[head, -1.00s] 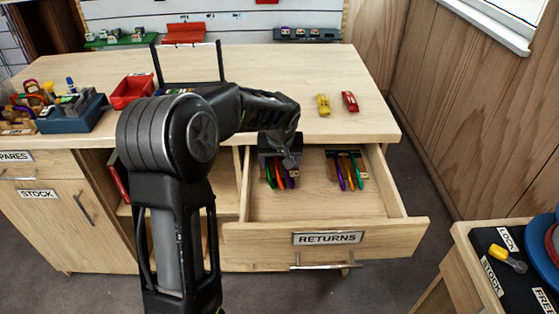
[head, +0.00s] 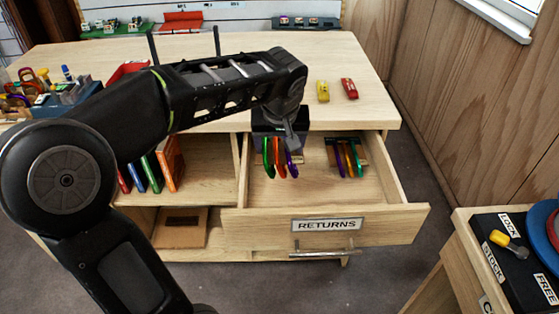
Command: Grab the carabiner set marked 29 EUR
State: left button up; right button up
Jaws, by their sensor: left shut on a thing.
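My left gripper (head: 290,135) is over the open drawer marked RETURNS (head: 385,211). It is shut on a carabiner set (head: 279,158) with green, orange and purple carabiners, which hangs at the gripper in the drawer's back left. I cannot tell whether this set touches the drawer floor. A second carabiner set (head: 347,158), with purple, orange and green carabiners, lies in the drawer to the right. No price mark is readable on either set. My right gripper is not in view.
A yellow item (head: 323,91) and a red item (head: 349,88) lie on the bench top (head: 362,112). Upright books (head: 152,172) stand in the open shelf left of the drawer. A side table with a black mat (head: 507,262) is at the lower right.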

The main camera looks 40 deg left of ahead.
aim_at(279, 143)
pick_arm(q)
jog(key=shift+r, duration=1.55)
